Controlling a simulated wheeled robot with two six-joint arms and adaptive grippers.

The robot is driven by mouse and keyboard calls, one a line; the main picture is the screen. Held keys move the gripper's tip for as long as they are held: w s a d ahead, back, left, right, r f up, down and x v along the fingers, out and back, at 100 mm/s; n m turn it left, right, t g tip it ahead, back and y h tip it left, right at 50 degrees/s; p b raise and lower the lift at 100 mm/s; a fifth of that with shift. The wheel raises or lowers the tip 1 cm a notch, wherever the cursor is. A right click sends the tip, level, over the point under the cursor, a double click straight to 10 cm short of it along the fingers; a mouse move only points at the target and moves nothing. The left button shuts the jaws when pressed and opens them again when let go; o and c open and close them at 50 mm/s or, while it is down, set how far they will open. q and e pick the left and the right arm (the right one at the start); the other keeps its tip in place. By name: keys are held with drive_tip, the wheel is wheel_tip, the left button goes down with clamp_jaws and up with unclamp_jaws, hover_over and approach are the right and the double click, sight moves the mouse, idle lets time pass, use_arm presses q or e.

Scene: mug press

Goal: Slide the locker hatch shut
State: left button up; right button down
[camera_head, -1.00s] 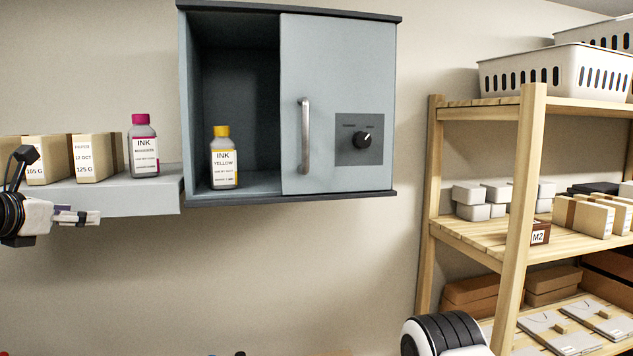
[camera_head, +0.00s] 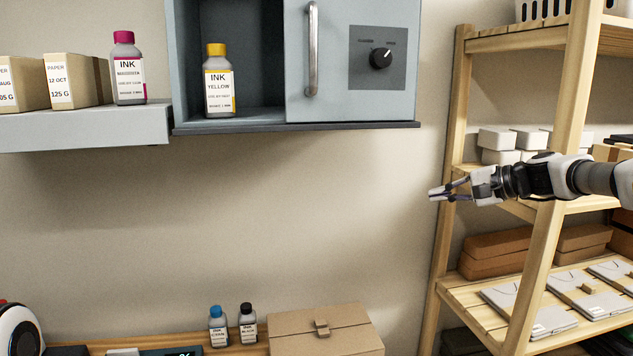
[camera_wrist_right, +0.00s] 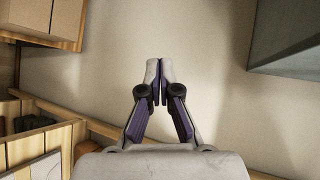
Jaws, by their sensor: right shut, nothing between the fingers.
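The grey-blue wall locker shows at the top of the head view, its top cut off. Its sliding hatch (camera_head: 338,70), with a vertical metal handle (camera_head: 312,50) and a black knob (camera_head: 381,57), covers the right part. The left part is open, and a yellow-capped ink bottle (camera_head: 219,85) stands inside. My right gripper (camera_head: 432,193) is shut and empty, below and right of the locker, in front of the wooden rack's post. In the right wrist view its fingertips (camera_wrist_right: 159,65) meet, with a dark grey box shape at upper right. My left gripper is out of view.
A wall shelf (camera_head: 85,127) left of the locker holds paper boxes and a magenta-capped bottle (camera_head: 127,70). The wooden rack (camera_head: 448,180) stands close at right. Below are two small ink bottles and a cardboard box (camera_head: 325,335). The wall between is clear.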

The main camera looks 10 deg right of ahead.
sight(412, 110)
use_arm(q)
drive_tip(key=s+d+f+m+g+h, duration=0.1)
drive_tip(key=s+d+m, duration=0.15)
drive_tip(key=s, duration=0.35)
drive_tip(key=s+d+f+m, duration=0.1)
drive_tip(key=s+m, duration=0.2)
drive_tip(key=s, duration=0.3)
use_arm(e)
drive_tip(key=s+d+r+n+t+y, duration=0.1)
drive_tip(key=s+d+r+y, duration=0.2)
drive_tip(key=r, duration=0.6)
drive_tip(key=s+d+r+n+t+y, duration=0.1)
drive_tip(key=s+d+r, duration=0.3)
drive_tip(key=r, duration=0.5)
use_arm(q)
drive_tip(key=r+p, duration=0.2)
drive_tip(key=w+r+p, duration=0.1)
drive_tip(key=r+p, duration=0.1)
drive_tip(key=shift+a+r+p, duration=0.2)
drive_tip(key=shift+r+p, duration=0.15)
use_arm(e)
drive_tip(key=w+a, duration=0.2)
drive_tip(key=a, duration=0.2)
drive_tip(key=w+a, duration=0.2)
drive_tip(key=a, duration=0.2)
drive_tip(key=w+a, duration=0.2)
drive_tip(key=a, duration=0.2)
drive_tip(key=shift+w+f, duration=0.2)
drive_tip(key=shift+w, duration=0.05)
